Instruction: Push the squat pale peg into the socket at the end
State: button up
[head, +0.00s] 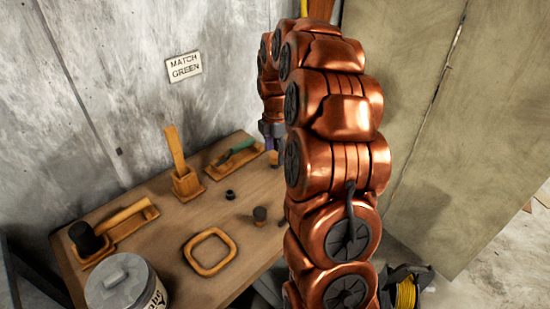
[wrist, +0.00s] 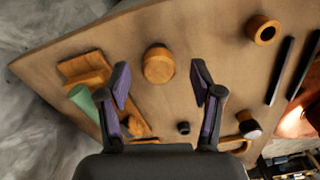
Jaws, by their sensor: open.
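My gripper (wrist: 159,72) is open in the wrist view, its two purple-padded fingers apart with nothing held. A short, wide, pale wooden cylinder (wrist: 158,63), which looks like the squat peg, appears between the fingertips; I see no contact. A round wooden piece with a dark hole (wrist: 263,29), which looks like a socket, sits at the upper right of the wrist view, apart from the cylinder. In the head view my gripper (head: 270,138) is mostly hidden by my arm, with a small wooden piece (head: 273,158) just below it. The holed piece is hidden there.
A tray with a green-handled tool (head: 238,150), an upright wooden holder (head: 187,183), a mallet tray (head: 128,222), a small black ring (head: 230,195), a dark cylinder (head: 260,214), a square wooden frame (head: 210,251) and a lidded can (head: 125,285) crowd the table. Two dark strips (wrist: 281,70) lie right of the gripper.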

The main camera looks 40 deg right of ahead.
jog(key=shift+w+f, duration=0.15)
jog(key=shift+f, duration=1.3)
jog(key=c, duration=0.9)
